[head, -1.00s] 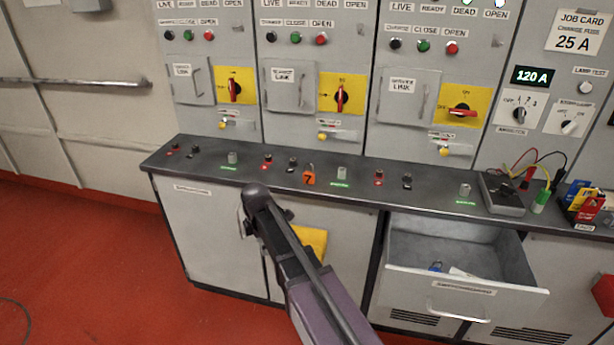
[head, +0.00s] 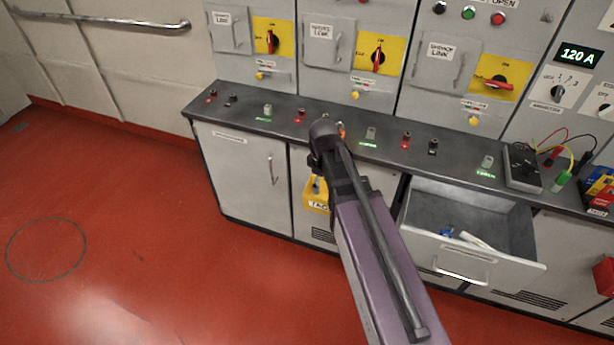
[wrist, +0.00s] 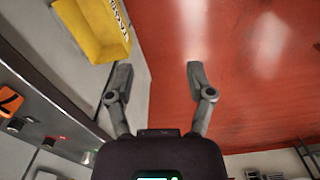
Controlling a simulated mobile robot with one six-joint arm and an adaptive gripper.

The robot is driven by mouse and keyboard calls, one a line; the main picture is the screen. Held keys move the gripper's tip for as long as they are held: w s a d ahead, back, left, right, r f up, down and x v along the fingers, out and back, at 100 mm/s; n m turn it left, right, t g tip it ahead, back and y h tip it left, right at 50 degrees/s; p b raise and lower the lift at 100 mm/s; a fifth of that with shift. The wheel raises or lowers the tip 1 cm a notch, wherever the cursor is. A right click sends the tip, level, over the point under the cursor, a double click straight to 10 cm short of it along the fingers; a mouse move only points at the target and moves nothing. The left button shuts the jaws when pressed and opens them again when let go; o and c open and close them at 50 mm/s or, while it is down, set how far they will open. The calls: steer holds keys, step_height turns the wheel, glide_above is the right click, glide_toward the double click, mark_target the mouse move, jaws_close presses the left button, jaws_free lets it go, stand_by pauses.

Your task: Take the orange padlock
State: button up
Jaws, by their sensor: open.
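The orange padlock (head: 341,128) is on the dark counter ledge, mostly hidden behind my arm in the head view; only a sliver shows. In the wrist view an orange piece with a black mark, which looks like the padlock (wrist: 9,103), is cut by the left edge. My gripper (wrist: 158,75) is open and empty, with its fingers spread over red floor and the cabinet's edge. In the head view my gripper (head: 318,165) is largely hidden by my arm, in front of the cabinet and near the ledge's front edge.
A yellow box (head: 314,194) hangs on the cabinet front close to my gripper, also in the wrist view (wrist: 96,28). An open drawer (head: 470,262) with a blue item juts out at right. Terminals line the ledge (head: 390,150). Red floor at left is clear.

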steer(key=s+d+r+m+p, duration=0.4)
steer(key=r+m+p, duration=0.1)
steer(key=r+p, duration=0.1)
steer(key=s+d+r+m+p, duration=0.4)
steer(key=r+m+p, duration=0.2)
steer(key=r+p, duration=0.1)
steer(key=shift+s+d+r, duration=0.2)
steer(key=shift+d+r, duration=0.05)
steer(key=shift+r, duration=0.5)
steer(key=shift+c, duration=0.8)
